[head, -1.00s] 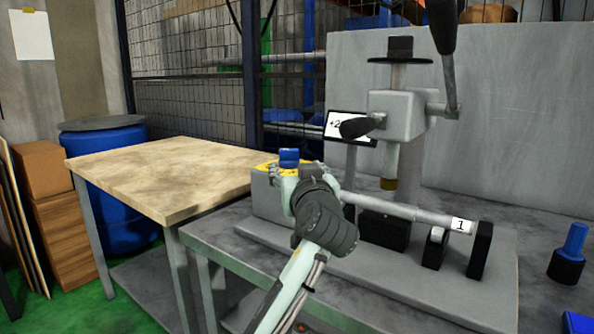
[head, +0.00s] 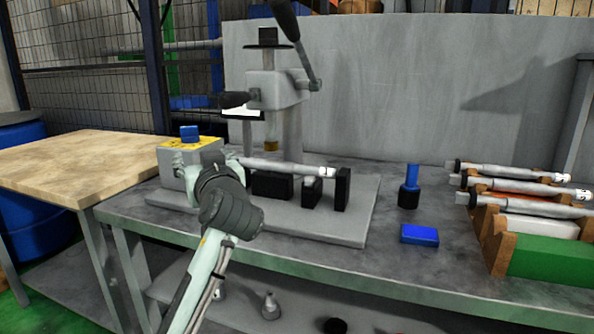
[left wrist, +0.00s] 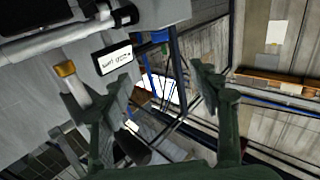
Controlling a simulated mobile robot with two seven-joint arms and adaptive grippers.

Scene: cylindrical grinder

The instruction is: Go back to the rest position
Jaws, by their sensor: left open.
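My left arm comes in from the lower left of the head view. Its left gripper (head: 208,162) is beside the grey headstock block (head: 172,178), with the fingers partly hidden by the wrist. In the left wrist view the two dark fingers (left wrist: 162,84) are spread apart with nothing between them. A grey shaft (head: 280,167) lies across the black supports on the machine base, its labelled end to the right. The headstock has a yellow top with a blue block (head: 190,132) on it. My right gripper is not in view.
A upright press-like column with handles (head: 275,90) stands behind the shaft. To the right are a blue-and-black upright piece (head: 410,185), a blue box (head: 419,235) and a rack (head: 505,245) with several shafts. A wooden table (head: 75,165) is at left. The bench front is clear.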

